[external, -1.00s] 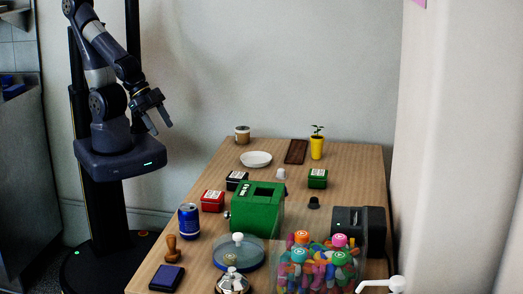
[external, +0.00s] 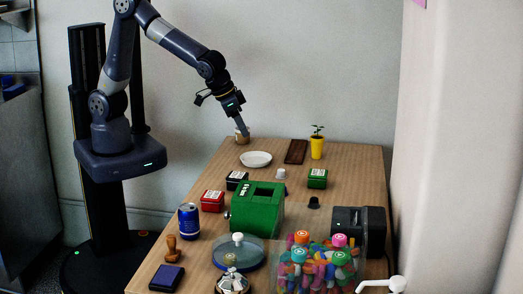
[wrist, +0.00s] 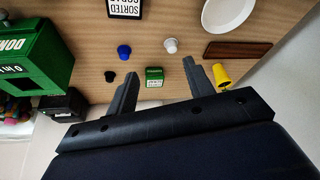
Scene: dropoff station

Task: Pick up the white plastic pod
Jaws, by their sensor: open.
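The white plastic pod (external: 281,174) stands on the wooden table, to the right of the white plate and left of a small green box. It also shows in the wrist view (wrist: 171,45), beyond the fingertips and above the small green box.
Around the pod are the white plate (external: 256,159), the small green box (external: 317,178), a dark brown tray (external: 296,151), and a yellow pot (external: 317,147) with a plant. A blue pod (wrist: 124,51) and a black pod (wrist: 112,76) stand nearby. The large green box (external: 257,212) is nearer the camera.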

